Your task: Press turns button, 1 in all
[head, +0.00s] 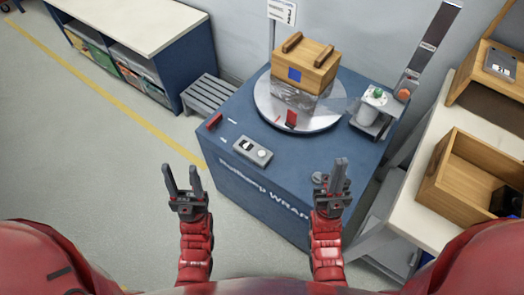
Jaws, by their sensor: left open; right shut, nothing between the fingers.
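A grey control box (253,151) with a dark display and a pale round button (261,153) lies on the near edge of the blue wrapping machine (270,190). No label on the button is readable, so I cannot tell whether it is the turns button. My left gripper (182,170) is open and empty, in front of the machine's left side, left of the control box. My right gripper (341,163) is shut with nothing in it, near the machine's front right edge, right of the control box and apart from it.
A wooden crate (318,77) with a blue label sits on the round turntable (265,112), its lower part wrapped in film. A white roll (372,105) with a green top stands at right. A bench with a wooden tray (440,194) stands further right. The floor (90,165) at left is clear.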

